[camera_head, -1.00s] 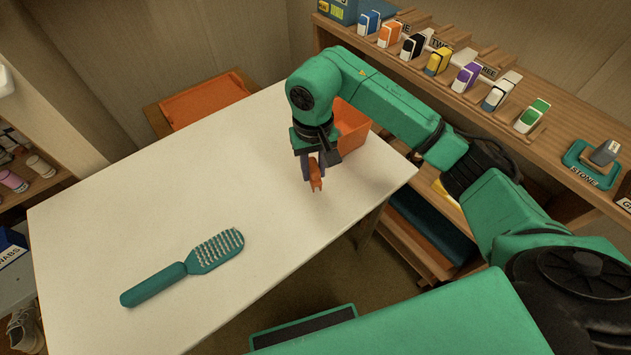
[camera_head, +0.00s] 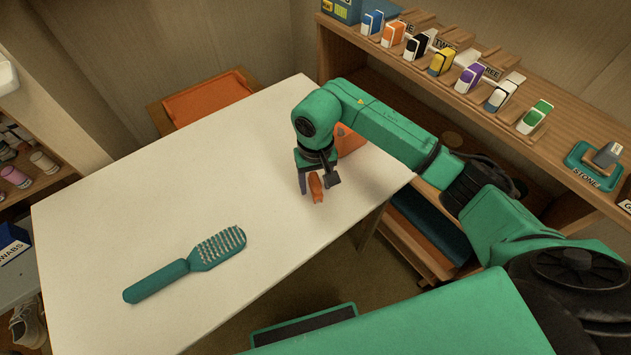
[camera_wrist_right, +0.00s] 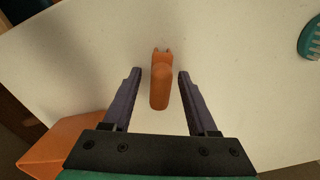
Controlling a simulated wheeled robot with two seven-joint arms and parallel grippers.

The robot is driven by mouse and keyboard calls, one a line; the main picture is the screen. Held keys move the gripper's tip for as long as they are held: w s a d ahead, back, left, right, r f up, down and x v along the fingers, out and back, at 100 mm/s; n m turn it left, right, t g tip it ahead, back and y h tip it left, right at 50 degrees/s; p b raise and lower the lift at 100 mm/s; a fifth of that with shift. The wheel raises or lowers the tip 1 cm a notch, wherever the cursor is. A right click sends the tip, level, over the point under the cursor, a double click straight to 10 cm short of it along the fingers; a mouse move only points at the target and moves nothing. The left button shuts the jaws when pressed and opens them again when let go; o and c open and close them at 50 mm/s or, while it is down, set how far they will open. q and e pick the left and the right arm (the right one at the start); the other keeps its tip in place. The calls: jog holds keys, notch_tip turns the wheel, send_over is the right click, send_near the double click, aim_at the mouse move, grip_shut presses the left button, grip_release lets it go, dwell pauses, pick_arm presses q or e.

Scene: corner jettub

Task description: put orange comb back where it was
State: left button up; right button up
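A small orange piece (camera_head: 316,187), which I take for the orange comb, is at the right part of the white table, below my right gripper (camera_head: 318,178). In the right wrist view the orange comb (camera_wrist_right: 160,82) shows a rounded near end and two short prongs at the far end. It lies between the two fingers of the right gripper (camera_wrist_right: 160,88), with a gap on each side. The right gripper is open. Whether the comb touches the table is hard to tell. My left gripper is not in view.
A teal brush (camera_head: 185,265) lies on the white table (camera_head: 110,215). An orange box (camera_head: 350,145) stands behind my right arm, close to the gripper. A wooden shelf (camera_head: 575,150) with several coloured blocks runs along the right. The table's middle is clear.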

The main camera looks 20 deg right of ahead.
aim_at(316, 179)
jog(key=shift+r+p, duration=0.3)
notch_tip(316, 179, up, 12)
jog(key=b, duration=0.1)
jog(key=shift+b, duration=0.35)
